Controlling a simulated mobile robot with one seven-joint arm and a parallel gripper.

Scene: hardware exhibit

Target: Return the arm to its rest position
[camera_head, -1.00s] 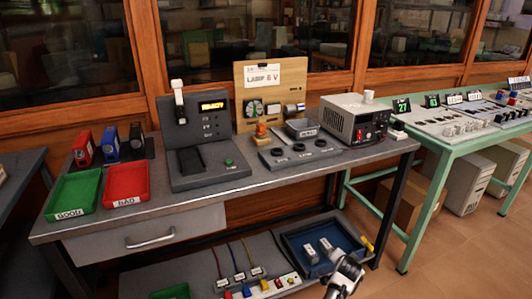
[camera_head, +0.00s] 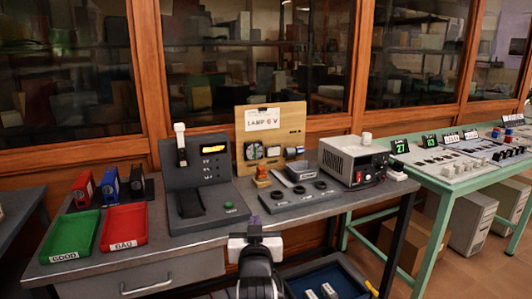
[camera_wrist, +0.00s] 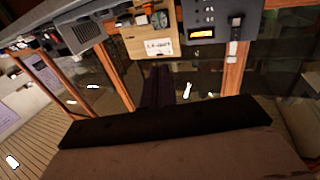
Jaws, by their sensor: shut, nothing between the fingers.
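My gripper (camera_head: 254,222) is in the lower middle of the head view, in front of the workbench's front edge, with my arm below it. Its dark fingers also show in the wrist view (camera_wrist: 158,88), close together, with nothing between them. The wrist view is turned upside down and shows the lamp board (camera_wrist: 150,40) and the dark test station (camera_wrist: 208,22) beyond the fingers. No held object shows in either view.
The workbench (camera_head: 190,243) carries a green tray (camera_head: 72,236), a red tray (camera_head: 124,227), the test station (camera_head: 200,180) and a grey power supply (camera_head: 352,160). A blue tray (camera_head: 345,268) is on the lower shelf. A green-framed table (camera_head: 432,178) stands right.

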